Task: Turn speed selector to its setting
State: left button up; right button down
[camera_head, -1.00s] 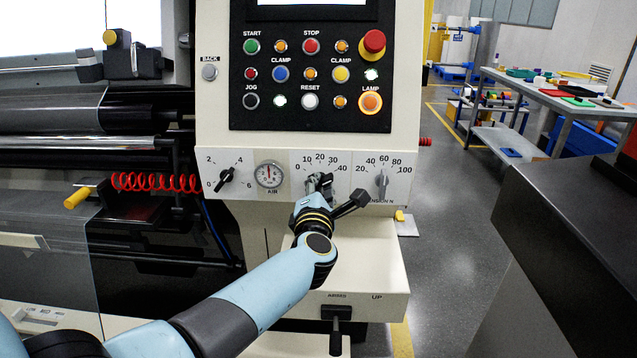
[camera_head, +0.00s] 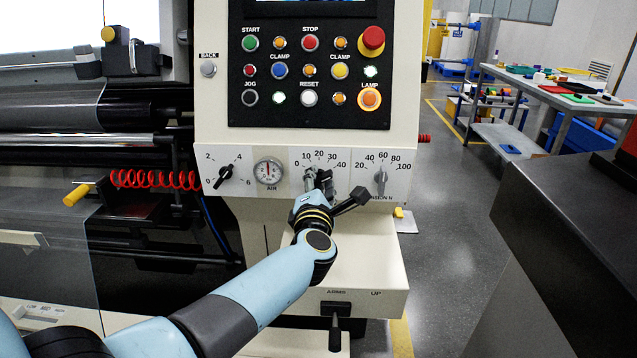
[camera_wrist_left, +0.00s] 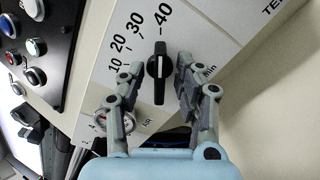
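The speed selector is a black knob (camera_wrist_left: 157,75) with a white line, on a white plate with a scale running to 40. In the left wrist view its line points near the 40 mark. My left gripper (camera_wrist_left: 158,72) has one finger on each side of the knob, with a gap visible on both sides. In the head view my left gripper (camera_head: 318,180) is in front of the selector's scale (camera_head: 320,156) and hides most of the knob. My right gripper is in neither view.
Left of the selector are an air gauge (camera_head: 268,172) and a black knob (camera_head: 226,174); right of it is a grey tension knob (camera_head: 380,182). The button panel (camera_head: 310,70) is above. A lever (camera_head: 335,325) is below. A dark grey block (camera_head: 570,230) stands at right.

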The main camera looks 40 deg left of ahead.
pick_arm(q)
jog(key=v, duration=1.2)
jog(key=shift+w+f, duration=0.1)
